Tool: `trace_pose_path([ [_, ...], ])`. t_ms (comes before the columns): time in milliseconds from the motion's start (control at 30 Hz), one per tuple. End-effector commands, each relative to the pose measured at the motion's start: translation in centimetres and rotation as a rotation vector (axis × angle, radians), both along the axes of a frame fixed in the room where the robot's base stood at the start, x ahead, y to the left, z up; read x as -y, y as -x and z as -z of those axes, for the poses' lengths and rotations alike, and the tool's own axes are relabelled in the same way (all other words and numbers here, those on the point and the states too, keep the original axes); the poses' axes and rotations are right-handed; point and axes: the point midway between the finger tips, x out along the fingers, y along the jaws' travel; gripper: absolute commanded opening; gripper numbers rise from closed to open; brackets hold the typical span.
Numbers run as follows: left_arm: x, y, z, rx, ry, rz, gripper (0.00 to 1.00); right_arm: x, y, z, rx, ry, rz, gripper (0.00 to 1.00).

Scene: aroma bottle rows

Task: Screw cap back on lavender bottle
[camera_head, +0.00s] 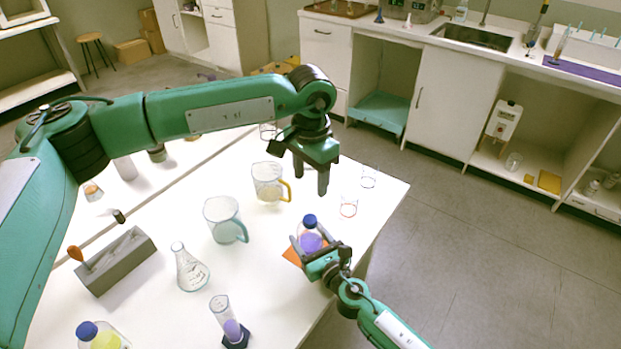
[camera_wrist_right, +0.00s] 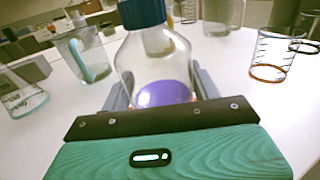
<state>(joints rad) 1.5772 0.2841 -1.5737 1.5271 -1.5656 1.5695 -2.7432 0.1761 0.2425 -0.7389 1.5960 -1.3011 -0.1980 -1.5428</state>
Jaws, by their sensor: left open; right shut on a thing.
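The lavender bottle (camera_head: 311,240) is clear, holds purple liquid and stands upright near the table's right edge. Its blue cap (camera_head: 309,221) sits on the neck; I cannot tell how tightly. In the right wrist view the bottle (camera_wrist_right: 150,62) stands between the fingers, with the cap (camera_wrist_right: 142,13) cut off by the top edge. My right gripper (camera_head: 313,243) is shut on the bottle's body from the front right. My left gripper (camera_head: 310,181) is open and empty, pointing down, above and behind the cap, apart from it.
A jug with a teal handle (camera_head: 222,218), a yellow-handled jug (camera_head: 267,183), a flask (camera_head: 189,270) and a cylinder (camera_head: 228,318) stand to the left. A bottle of yellow liquid (camera_head: 104,341) is at front left.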

Motion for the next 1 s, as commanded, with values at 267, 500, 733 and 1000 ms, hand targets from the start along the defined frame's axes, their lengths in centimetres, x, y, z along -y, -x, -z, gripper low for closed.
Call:
trace_pose_path([
  [267, 0.0, 0.0, 0.0, 0.0, 0.0, 0.0, 0.55, 0.0, 0.0, 0.0, 0.0, 0.0, 0.0, 0.88],
  [500, 0.0, 0.0, 0.1, -0.001, -0.001, 0.0, 0.55, 0.1, 0.2, 0.0, -0.001, 0.0, 0.0, 0.88],
  [733, 0.0, 0.0, 0.2, -0.001, -0.001, 0.0, 0.55, 1.8, 3.1, 0.2, -0.002, 0.002, -0.001, 0.88],
  [1000, 0.0, 0.0, 1.1, -0.001, -0.001, 0.0, 0.55, 4.9, 8.5, 0.3, -0.002, 0.001, -0.001, 0.88],
])
